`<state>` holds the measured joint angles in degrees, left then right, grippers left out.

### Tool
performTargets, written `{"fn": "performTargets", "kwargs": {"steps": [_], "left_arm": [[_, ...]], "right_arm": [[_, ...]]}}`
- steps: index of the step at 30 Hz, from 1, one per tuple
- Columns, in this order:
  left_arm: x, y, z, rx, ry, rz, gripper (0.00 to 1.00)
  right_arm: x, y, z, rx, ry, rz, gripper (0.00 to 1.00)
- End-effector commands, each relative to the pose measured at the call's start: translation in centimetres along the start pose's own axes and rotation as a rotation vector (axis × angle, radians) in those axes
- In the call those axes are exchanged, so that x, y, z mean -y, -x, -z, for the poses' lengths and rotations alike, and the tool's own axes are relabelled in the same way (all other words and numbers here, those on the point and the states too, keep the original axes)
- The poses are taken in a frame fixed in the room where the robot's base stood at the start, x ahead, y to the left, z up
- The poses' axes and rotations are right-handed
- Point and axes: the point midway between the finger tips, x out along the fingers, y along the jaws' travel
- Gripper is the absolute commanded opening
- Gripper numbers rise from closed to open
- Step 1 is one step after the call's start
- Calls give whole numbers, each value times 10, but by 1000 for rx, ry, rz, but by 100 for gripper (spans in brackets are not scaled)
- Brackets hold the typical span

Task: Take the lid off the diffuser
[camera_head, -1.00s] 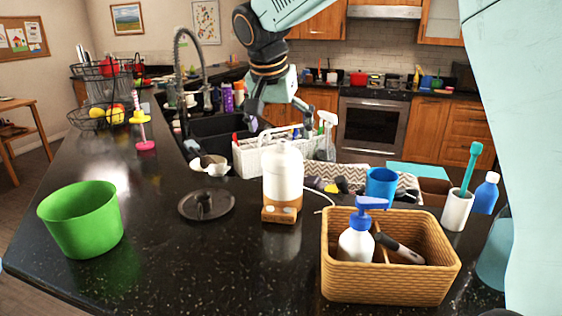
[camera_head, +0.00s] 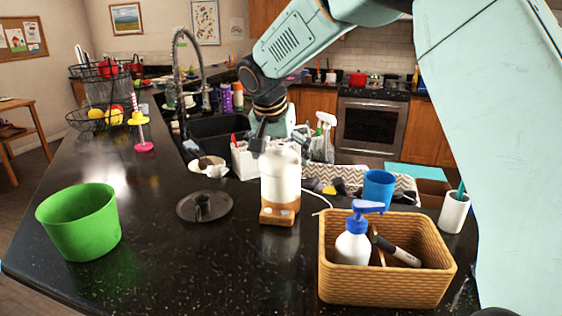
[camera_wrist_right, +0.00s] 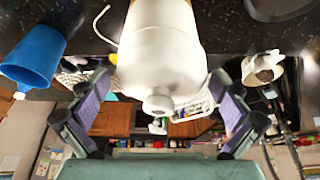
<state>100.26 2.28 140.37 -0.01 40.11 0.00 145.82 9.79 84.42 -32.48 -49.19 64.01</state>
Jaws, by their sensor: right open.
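The diffuser (camera_head: 280,190) is a white bottle-like body on a wooden base, upright on the dark counter. Its white rounded lid (camera_head: 280,156) is on top; the lid also shows in the right wrist view (camera_wrist_right: 160,75), with a small knob. My right gripper (camera_head: 279,140) is just behind and above the lid, partly hidden by it in the head view. In the right wrist view the gripper (camera_wrist_right: 160,88) is open, with one finger on each side of the lid and visible gaps between. It holds nothing. My left gripper is not in view.
A wicker basket (camera_head: 335,285) with a white pump bottle (camera_head: 352,245) stands right of the diffuser. A blue cup (camera_head: 378,188) is behind it. A dark round lid-like disc (camera_head: 222,207) and a green bowl (camera_head: 80,225) lie left. The front counter is clear.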

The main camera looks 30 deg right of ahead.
Motion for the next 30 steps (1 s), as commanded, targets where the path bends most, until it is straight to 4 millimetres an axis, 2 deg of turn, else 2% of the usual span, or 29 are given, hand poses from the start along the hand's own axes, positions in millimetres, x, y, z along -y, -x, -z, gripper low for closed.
{"fn": "performTargets", "kwargs": {"steps": [5, 20, 26, 30], "left_arm": [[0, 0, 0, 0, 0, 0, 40], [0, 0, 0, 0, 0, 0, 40], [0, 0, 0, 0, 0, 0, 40], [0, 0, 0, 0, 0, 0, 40]], "right_arm": [[-1, 0, 0, 0, 0, 0, 98], [-1, 0, 0, 1, 0, 0, 56], [0, 0, 0, 0, 0, 1, 55], [0, 9, 4, -2, -2, 2, 55]]}}
